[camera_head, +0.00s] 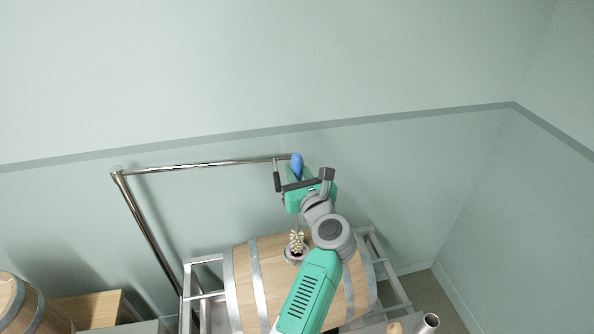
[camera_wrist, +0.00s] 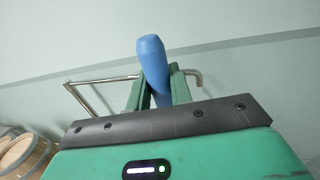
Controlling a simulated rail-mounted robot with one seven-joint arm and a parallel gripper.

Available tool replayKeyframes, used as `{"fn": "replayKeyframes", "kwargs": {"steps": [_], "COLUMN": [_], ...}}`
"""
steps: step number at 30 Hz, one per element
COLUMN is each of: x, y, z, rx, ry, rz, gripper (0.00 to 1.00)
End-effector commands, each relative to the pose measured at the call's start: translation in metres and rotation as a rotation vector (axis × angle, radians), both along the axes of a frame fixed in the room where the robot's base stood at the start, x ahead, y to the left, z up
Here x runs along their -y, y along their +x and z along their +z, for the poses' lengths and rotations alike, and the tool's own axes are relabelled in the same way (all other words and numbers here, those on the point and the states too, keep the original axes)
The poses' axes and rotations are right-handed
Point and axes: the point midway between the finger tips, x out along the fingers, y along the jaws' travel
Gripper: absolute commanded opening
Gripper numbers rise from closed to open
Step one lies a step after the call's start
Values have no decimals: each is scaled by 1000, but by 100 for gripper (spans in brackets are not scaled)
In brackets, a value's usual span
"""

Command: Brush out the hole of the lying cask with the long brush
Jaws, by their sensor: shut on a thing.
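The cask (camera_head: 268,278), pale wood with metal hoops, lies on its side on a metal rack. Its hole, with a grey rim (camera_head: 287,257), is on the upper side. The long brush has a blue handle (camera_head: 297,163) and cream bristles (camera_head: 297,239). My gripper (camera_head: 297,174) is shut on the blue handle above the cask. The bristles are at the hole, mostly showing above the rim; how far their lower end goes in cannot be told. The wrist view shows the blue handle (camera_wrist: 152,58) between the green fingers of my gripper (camera_wrist: 157,88); the bristles are hidden there.
A steel pipe (camera_head: 200,164) runs behind the cask, its bent end close to my gripper. The metal rack (camera_head: 203,260) bears the cask. Another cask (camera_head: 25,305) and a wooden box (camera_head: 92,308) stand at left. Small items (camera_head: 430,321) are at lower right.

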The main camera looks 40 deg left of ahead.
Motion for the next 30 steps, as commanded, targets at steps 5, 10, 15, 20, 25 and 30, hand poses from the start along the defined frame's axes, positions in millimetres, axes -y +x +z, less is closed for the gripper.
{"fn": "replayKeyframes", "kwargs": {"steps": [5,10,15,20,25,30], "x": [0,0,0,0,0,0], "y": [0,0,0,0,0,0], "z": [-2,-10,-19,-27,-35,-43], "rx": [0,0,0,0,0,0], "ry": [0,0,-1,-1,0,0], "rz": [0,0,0,0,0,0], "gripper": [0,0,0,0,0,0]}}
